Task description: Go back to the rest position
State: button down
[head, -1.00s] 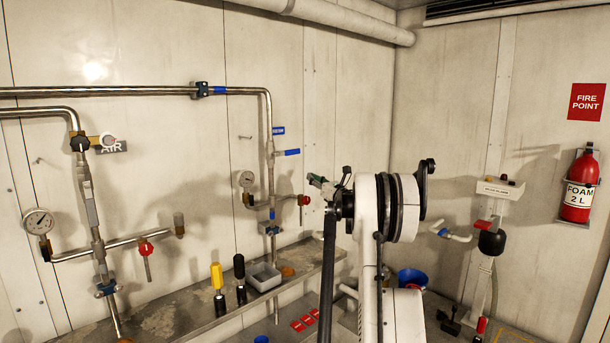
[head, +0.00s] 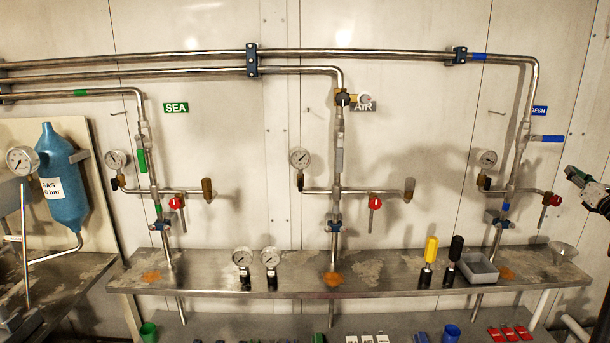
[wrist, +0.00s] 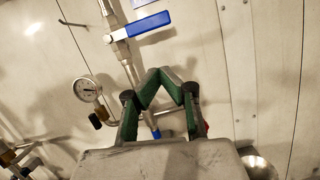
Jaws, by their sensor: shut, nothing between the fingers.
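My gripper shows in the wrist view (wrist: 162,76) with its green-edged fingers closed together and nothing between them. In the head view my gripper (head: 573,176) is at the right edge, apart from the fresh-water pipe (head: 517,160) to its left. The rest of my arm is mostly out of the picture. Behind the fingers in the wrist view are a blue-handled valve (wrist: 148,25) and a pressure gauge (wrist: 86,90).
A steel shelf (head: 400,283) runs along the wall below three pipe stations. It holds two loose gauges (head: 256,262), a yellow-handled tool (head: 429,262), a black-handled tool (head: 453,262), a grey tray (head: 480,281) and a funnel (head: 563,250). A blue gas bottle (head: 62,185) hangs at left.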

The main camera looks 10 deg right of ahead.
jog(key=w+a+r+m+g+h, duration=0.1)
jog(key=w+a+r+m+h, duration=0.1)
jog(key=a+r+m, duration=0.55)
jog(key=w+a+r+m+g+h, duration=0.1)
jog(key=w+a+r+m+h, duration=0.2)
jog(key=a, duration=0.7)
jog(key=s+a+r+m+g, duration=0.1)
jog(key=s+a+m+g, duration=0.2)
jog(key=a+m, duration=1)
jog(key=s+a+f+m+g+y, duration=0.2)
jog(key=s+a+f, duration=0.6)
jog(key=a, duration=0.6)
jog(key=s+a+f+m+g+y, duration=0.3)
jog(key=s+a+f, duration=0.6)
jog(key=s+a, duration=0.4)
jog(key=s+a+f+m+g+y, duration=0.3)
jog(key=s+a+f, duration=0.6)
jog(key=a, duration=0.6)
jog(key=shift+s+y, duration=0.7)
jog(key=shift+s, duration=0.45)
jog(key=shift+a+f, duration=0.1)
